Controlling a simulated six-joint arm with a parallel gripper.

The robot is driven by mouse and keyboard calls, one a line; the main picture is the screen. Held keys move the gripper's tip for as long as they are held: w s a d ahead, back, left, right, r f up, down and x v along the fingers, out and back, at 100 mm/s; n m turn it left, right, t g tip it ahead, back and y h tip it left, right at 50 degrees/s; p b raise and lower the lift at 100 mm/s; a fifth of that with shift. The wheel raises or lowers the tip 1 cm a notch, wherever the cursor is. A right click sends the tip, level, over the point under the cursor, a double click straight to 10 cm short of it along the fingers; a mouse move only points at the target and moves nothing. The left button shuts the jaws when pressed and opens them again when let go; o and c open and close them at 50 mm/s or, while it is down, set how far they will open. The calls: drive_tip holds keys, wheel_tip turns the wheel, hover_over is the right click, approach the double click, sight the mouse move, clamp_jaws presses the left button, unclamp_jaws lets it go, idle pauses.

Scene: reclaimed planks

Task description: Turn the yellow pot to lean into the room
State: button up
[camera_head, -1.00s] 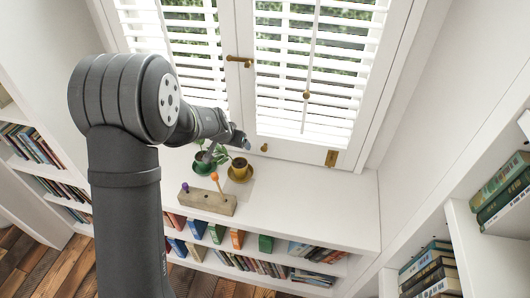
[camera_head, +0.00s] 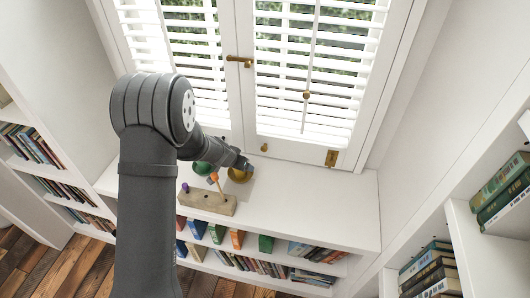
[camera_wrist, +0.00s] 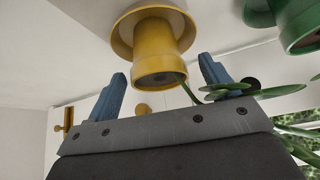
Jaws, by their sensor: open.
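The yellow pot (camera_head: 238,176) stands on its saucer on the white shelf top below the shuttered window. My gripper (camera_head: 241,165) is at the pot and hides much of it in the head view. In the wrist view, where the scene appears upside down, the yellow pot (camera_wrist: 160,50) sits between and beyond my two blue fingertips (camera_wrist: 160,78). The jaws are open, one finger to each side, with no clear contact. The plant's stem leaves the pot toward the right of the wrist view, and its green leaves (camera_wrist: 232,91) pass by the right finger.
A green pot (camera_head: 202,168) stands left of the yellow pot; it also shows in the wrist view (camera_wrist: 300,25). A wooden block with colored pegs (camera_head: 207,201) lies in front. The window frame (camera_head: 290,148) is close behind. The shelf top is clear to the right.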

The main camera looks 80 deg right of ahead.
drive_tip(key=v, duration=1.7)
drive_tip(key=s+d+f+n+y, duration=0.1)
drive_tip(key=s+d, duration=0.1)
drive_tip(key=s, duration=0.4)
drive_tip(key=s+d+n+t+y, duration=0.1)
drive_tip(key=s+d+y, duration=0.1)
drive_tip(key=s, duration=0.4)
drive_tip(key=shift+s+d+f, duration=0.3)
drive_tip(key=shift+d+f, duration=0.05)
drive_tip(key=shift+d, duration=0.25)
drive_tip(key=w+a+m+g+h, duration=0.1)
drive_tip(key=w+a+h, duration=0.1)
drive_tip(key=w, duration=0.8)
drive_tip(key=shift+a+r+m, duration=0.3)
drive_tip(key=shift+a+m, duration=0.1)
drive_tip(key=shift+a, duration=0.35)
drive_tip(key=shift+w, duration=0.1)
